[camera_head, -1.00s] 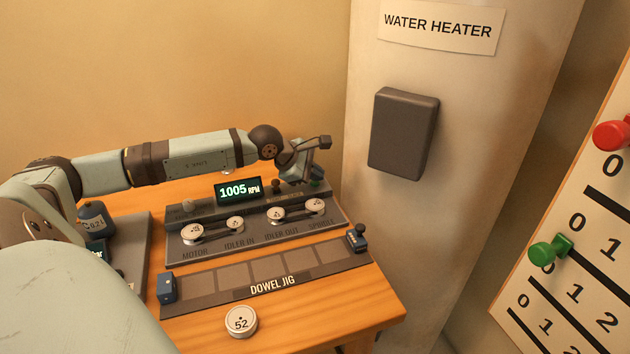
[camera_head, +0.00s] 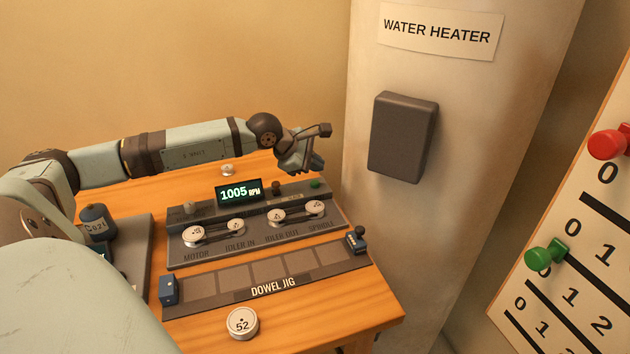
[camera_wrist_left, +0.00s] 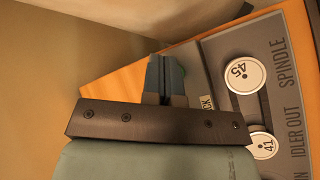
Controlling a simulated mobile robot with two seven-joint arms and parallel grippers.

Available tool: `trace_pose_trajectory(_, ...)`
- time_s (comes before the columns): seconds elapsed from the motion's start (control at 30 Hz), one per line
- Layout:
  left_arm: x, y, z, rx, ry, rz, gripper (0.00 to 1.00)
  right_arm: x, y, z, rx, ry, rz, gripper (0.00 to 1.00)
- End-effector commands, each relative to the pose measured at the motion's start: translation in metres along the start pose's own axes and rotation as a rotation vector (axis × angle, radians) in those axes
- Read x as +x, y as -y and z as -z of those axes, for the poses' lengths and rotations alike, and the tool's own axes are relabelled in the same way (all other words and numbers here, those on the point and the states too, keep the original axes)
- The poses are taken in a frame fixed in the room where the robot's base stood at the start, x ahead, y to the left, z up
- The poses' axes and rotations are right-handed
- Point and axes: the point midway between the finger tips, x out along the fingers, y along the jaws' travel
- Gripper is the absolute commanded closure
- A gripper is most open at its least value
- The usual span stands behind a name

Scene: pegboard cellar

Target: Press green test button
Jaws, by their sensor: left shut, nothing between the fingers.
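The green test button (camera_head: 315,184) sits at the back right corner of the grey motor panel (camera_head: 185,258). The panel's display (camera_head: 238,191) reads 1005 RPM. My right gripper is not in view.
Numbered pulleys (camera_head: 198,235) with belts stand on the panel. A dowel jig (camera_head: 300,267) lies in front, with a loose pulley marked 52 (camera_head: 242,323). The water heater (camera_head: 480,120) stands close to the right of the table (camera_head: 380,315). A dark knob (camera_head: 276,187) is left of the button.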

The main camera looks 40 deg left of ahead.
Motion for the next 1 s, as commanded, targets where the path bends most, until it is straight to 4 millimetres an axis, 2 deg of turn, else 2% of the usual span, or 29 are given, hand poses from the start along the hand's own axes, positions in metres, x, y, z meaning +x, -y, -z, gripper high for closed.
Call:
trace_pose_trajectory(0.3, -0.022, -0.016, -0.016, 0.001, 0.0, 0.0, 1.0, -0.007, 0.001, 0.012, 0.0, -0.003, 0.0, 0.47)
trace_pose_trajectory(1.0, -0.022, -0.016, -0.016, 0.001, 0.0, 0.0, 1.0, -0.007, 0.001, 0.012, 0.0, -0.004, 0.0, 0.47)
